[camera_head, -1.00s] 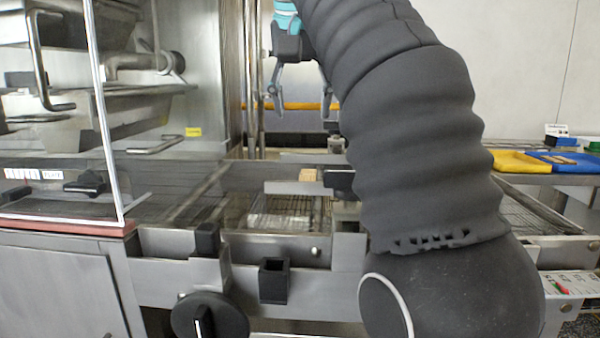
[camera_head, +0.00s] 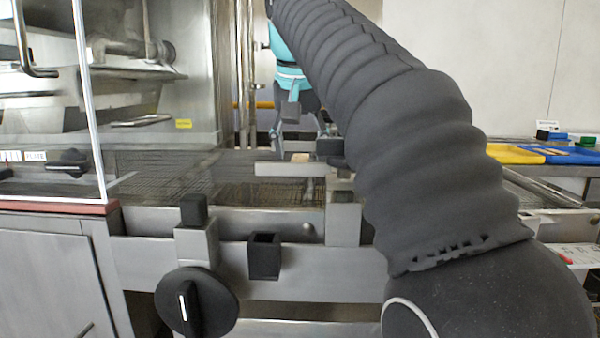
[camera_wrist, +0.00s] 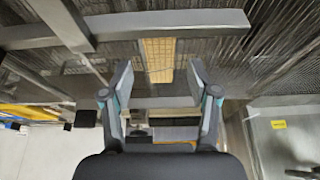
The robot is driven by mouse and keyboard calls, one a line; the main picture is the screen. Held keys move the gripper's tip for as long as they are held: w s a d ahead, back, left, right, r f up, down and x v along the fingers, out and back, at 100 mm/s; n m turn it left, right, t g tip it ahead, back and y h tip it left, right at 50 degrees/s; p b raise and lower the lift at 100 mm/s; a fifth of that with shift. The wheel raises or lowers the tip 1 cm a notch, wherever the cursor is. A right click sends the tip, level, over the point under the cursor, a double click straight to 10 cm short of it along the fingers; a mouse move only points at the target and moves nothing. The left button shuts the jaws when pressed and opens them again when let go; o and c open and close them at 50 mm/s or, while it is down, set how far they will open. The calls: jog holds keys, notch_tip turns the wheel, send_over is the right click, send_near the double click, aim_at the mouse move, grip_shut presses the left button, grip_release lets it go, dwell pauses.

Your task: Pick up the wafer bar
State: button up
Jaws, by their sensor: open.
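The wafer bar (camera_wrist: 158,58) is a tan, grid-patterned strip. In the wrist view it lies lengthwise on the wire mesh, in line with the gap between my fingers. In the head view only a small tan end of the wafer bar (camera_head: 301,158) shows behind a grey metal bar. My gripper (camera_wrist: 160,80) is open, with one finger on each side of the wafer bar's line in the wrist view. In the head view my gripper (camera_head: 301,140) hangs over the belt at the wafer bar. I cannot tell whether the fingers touch it.
A grey metal crossbar (camera_head: 290,169) stands in front of the wafer bar. The wire mesh belt (camera_head: 255,194) runs below. A glass-fronted steel housing (camera_head: 100,120) is at left. Yellow (camera_head: 513,153) and blue (camera_head: 560,156) trays lie at far right.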

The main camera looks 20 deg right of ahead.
jog(key=shift+x, duration=0.95)
jog(key=c, duration=0.9)
jog(key=shift+c, duration=0.2)
jog(key=shift+r, duration=0.2)
